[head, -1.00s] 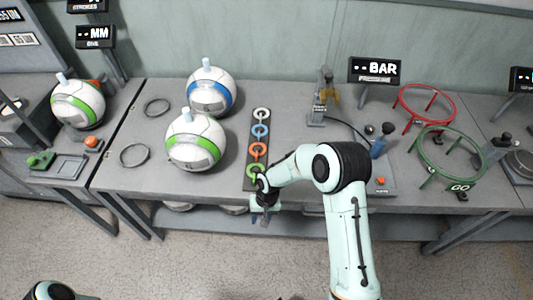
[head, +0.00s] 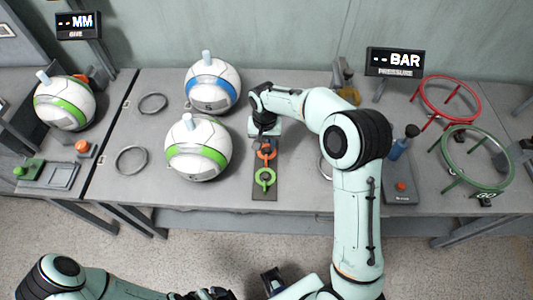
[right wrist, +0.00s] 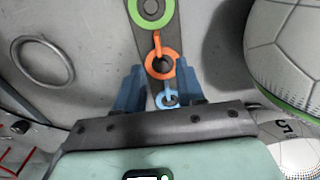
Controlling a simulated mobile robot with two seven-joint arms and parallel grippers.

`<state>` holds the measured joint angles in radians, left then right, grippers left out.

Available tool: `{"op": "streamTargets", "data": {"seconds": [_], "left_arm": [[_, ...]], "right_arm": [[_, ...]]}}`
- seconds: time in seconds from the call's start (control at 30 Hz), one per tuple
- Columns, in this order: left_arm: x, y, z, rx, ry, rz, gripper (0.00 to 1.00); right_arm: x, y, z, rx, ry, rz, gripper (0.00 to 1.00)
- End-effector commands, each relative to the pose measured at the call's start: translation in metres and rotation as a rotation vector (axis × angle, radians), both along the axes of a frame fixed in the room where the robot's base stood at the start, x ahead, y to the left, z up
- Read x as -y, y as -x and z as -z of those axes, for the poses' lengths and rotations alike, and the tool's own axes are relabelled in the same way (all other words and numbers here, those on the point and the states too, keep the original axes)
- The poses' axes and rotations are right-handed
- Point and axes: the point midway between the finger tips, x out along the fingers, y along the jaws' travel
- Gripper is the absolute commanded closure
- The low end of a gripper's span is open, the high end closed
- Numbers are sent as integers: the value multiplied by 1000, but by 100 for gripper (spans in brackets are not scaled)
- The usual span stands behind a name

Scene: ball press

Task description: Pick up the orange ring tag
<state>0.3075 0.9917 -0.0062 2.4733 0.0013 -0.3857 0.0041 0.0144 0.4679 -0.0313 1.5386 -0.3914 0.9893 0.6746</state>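The orange ring tag (head: 269,154) lies on a dark strip (head: 264,194) on the bench, above the green ring tag (head: 265,178) in the head view. My right gripper (head: 265,138) is over the strip at the orange tag, pointing down. In the right wrist view its two blue fingers (right wrist: 160,84) are spread, with the orange ring tag (right wrist: 160,66) just ahead of the tips. The blue ring tag (right wrist: 168,99) shows between the fingers. I see no ring gripped. The white ring tag is hidden by my arm. My left arm is low at the left; its fingers are unclear.
Two balls, one blue-striped (head: 212,85) and one green-striped (head: 197,150), stand close left of the strip. A red hoop stand (head: 450,97) and a green one (head: 480,158) are at the right. Loose grey rings lie on the bench.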

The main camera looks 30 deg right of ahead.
Motion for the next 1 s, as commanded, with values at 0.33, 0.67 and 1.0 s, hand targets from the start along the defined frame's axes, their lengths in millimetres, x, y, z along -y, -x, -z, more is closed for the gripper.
{"op": "streamTargets", "data": {"seconds": [0.33,0.67,1.0], "left_arm": [[0,1,3,-2,1,1,0],[0,0,0,0,0,1,0],[0,0,0,0,0,1,0]], "right_arm": [[0,0,48,-1,-1,0,62],[4,1,90,-3,-1,-1,62],[4,0,101,1,0,-1,62]]}}
